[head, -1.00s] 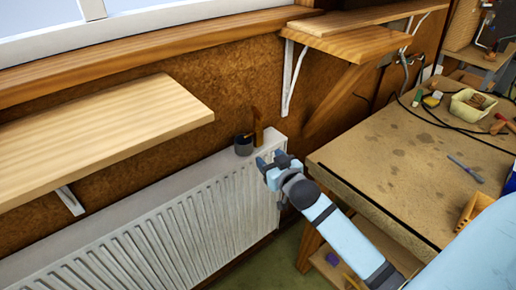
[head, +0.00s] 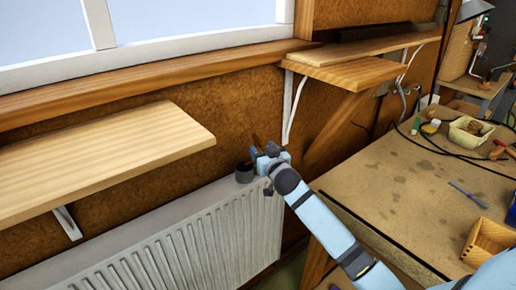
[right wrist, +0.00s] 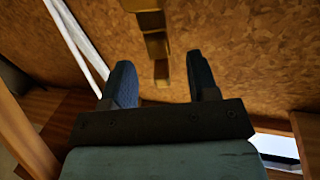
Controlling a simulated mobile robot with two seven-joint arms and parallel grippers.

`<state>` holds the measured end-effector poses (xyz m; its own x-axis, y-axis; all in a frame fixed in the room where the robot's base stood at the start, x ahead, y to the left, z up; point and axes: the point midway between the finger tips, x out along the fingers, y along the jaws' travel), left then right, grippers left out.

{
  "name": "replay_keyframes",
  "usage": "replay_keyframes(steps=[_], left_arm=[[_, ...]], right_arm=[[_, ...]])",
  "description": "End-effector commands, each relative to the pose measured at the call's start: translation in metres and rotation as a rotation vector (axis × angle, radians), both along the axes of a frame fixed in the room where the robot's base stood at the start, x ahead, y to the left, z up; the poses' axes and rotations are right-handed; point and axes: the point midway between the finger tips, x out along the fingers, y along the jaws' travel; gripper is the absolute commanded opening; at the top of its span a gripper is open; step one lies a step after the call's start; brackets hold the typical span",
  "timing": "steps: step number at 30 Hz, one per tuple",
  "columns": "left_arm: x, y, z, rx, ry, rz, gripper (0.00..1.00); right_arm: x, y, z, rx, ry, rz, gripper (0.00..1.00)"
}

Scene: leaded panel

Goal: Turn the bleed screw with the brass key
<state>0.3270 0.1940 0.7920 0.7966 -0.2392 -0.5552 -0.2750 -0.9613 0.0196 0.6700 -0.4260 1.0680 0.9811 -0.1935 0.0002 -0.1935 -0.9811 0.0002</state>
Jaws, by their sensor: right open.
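My right gripper (head: 266,154) is open above the right end of the white radiator, close to a dark pot. In the right wrist view its two dark fingers (right wrist: 162,82) are apart. A stepped, brass-coloured piece (right wrist: 155,42), which looks like the brass key, shows beyond and between them, and nothing is visibly clamped. In the head view a small brown upright piece (head: 256,141) shows just behind the fingers, partly hidden. The radiator (head: 190,245) stands against the wall. I cannot make out the bleed screw. My left gripper is not in view.
The dark pot (head: 244,173) stands on the radiator top, just left of my gripper. A wooden shelf (head: 100,150) juts out at the left, and another shelf (head: 345,70) hangs above right. The workbench (head: 400,190) stands to the right with a wooden box (head: 487,240).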

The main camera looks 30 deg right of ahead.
Motion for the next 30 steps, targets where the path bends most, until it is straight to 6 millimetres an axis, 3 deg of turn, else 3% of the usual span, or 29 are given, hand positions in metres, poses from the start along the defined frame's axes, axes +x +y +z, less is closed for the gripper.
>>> replay_keyframes(steps=[6,15,22,23,30], left_arm=[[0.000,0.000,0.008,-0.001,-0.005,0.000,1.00],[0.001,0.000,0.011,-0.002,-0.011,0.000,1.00],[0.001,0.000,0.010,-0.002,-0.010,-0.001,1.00],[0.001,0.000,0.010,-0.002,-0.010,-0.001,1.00],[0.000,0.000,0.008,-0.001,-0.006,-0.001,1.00]], right_arm=[[0.032,-0.007,0.001,-0.001,-0.001,0.000,0.54],[0.037,-0.007,-0.001,0.000,0.000,0.000,0.54],[0.037,-0.007,-0.001,0.000,0.000,0.000,0.04],[0.037,-0.007,-0.001,0.000,0.000,0.000,0.00],[0.037,-0.007,0.000,0.000,-0.001,0.000,0.00]])
